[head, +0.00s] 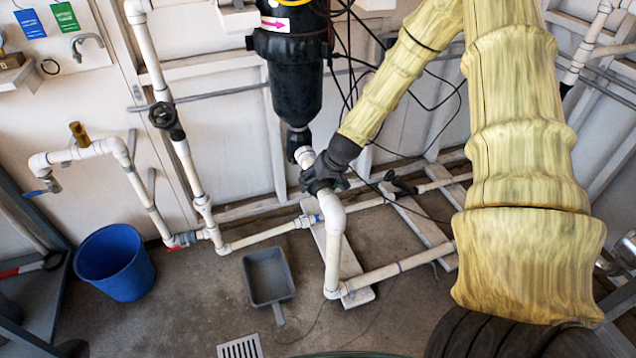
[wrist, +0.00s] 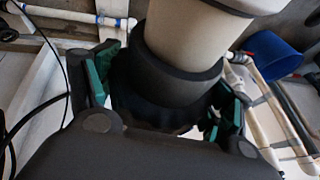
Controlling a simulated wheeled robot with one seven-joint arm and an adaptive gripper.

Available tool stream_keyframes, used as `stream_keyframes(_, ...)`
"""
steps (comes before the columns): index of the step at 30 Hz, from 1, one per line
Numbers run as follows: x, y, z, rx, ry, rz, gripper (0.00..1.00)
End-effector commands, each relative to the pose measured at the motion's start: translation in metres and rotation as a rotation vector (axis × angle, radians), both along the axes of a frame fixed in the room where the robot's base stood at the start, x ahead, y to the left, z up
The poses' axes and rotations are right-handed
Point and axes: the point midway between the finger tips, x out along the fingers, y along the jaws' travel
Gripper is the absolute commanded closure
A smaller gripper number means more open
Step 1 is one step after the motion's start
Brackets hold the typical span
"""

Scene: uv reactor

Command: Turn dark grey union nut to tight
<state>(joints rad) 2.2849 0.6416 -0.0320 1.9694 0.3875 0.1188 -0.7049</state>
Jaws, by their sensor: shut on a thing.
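The dark grey union nut (wrist: 165,90) fills the middle of the wrist view, around a thick cream pipe (wrist: 200,30). My gripper (wrist: 160,95) is shut on the nut, with green-padded fingers on its left and right sides. In the head view my gripper (head: 322,178) sits at the pipe just below the black reactor housing (head: 290,80), and the nut is mostly hidden behind the fingers. White pipe shows above the gripper, and a white elbow (head: 331,207) shows just below it. Whether the nut is tight cannot be seen.
White floor pipes (head: 270,235) run along the wall. A blue bucket (head: 115,262) stands at left and a grey dustpan (head: 268,277) lies on the floor in front. Black cables (head: 440,95) hang behind my arm. A black valve handle (head: 163,115) is on the left pipe.

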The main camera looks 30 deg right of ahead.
Motion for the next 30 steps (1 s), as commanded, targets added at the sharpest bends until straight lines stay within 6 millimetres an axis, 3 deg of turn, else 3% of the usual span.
stream_keyframes(15,0.0001,-0.0009,-0.0012,0.235,-0.057,-0.005,0.44)
stream_keyframes(30,0.0007,-0.0009,-0.0002,0.357,-0.087,-0.004,0.44)
